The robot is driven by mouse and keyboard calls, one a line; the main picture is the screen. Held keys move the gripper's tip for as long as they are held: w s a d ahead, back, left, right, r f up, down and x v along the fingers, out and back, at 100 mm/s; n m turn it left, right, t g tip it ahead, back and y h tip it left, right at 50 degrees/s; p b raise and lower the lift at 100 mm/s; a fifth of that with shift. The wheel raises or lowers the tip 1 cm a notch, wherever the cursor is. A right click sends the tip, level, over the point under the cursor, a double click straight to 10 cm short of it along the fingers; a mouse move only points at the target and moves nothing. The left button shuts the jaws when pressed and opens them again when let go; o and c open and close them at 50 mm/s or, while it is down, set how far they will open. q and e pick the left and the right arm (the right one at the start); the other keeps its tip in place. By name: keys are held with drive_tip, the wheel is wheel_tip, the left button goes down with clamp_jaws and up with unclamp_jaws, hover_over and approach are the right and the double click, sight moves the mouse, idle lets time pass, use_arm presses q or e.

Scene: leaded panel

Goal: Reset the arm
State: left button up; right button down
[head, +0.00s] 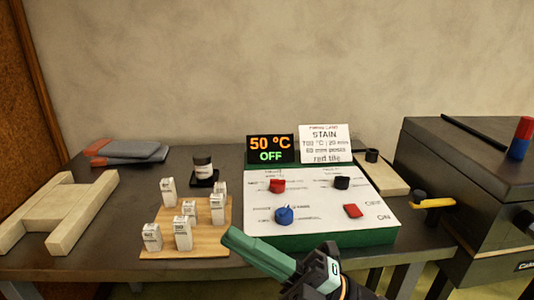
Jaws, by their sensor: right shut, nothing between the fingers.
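My right gripper (232,238) comes in from the bottom centre of the head view. Its long green fingers are shut with nothing between them. They point up and left, in front of the control box's near left corner and right of the wooden board. Whether they touch the box cannot be told. My left gripper is not in view.
The control box (370,228) has red, blue and black knobs, a red switch, a display (270,149) reading 50 °C OFF and a card (325,144). A wooden board (190,247) holds several small white blocks.

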drive_tip(key=w+d+f+m+t+h, duration=0.4)
drive_tip(key=f+m+t+h, duration=0.25)
drive_tip(key=f+m, duration=0.35)
drive_tip(key=w+d+f+m+t+h, duration=0.4)
drive_tip(key=f+m+t+h, duration=0.25)
drive_tip(key=f+m, duration=0.35)
drive_tip(key=s+d+f+m+g+h, duration=0.35)
drive_tip(key=f+m+h, duration=0.2)
drive_tip(key=f, duration=0.45)
drive_tip(key=s+d+f+m+g+h, duration=0.2)
drive_tip(key=s+d+f+m+g, duration=0.25)
drive_tip(key=s+f, duration=0.7)
use_arm(q)
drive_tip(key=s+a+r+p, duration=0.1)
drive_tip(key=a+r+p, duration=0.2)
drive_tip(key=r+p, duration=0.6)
drive_tip(key=p, duration=0.4)
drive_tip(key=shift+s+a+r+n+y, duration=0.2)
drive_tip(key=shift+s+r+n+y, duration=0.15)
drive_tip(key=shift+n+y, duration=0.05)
use_arm(e)
drive_tip(key=s+d+r+h, duration=0.1)
drive_tip(key=d+r, duration=0.2)
drive_tip(key=r, duration=0.4)
drive_tip(key=shift+s+d+r+m, duration=0.25)
drive_tip(key=shift+d+r+m, duration=0.05)
drive_tip(key=shift+r+m, duration=0.1)
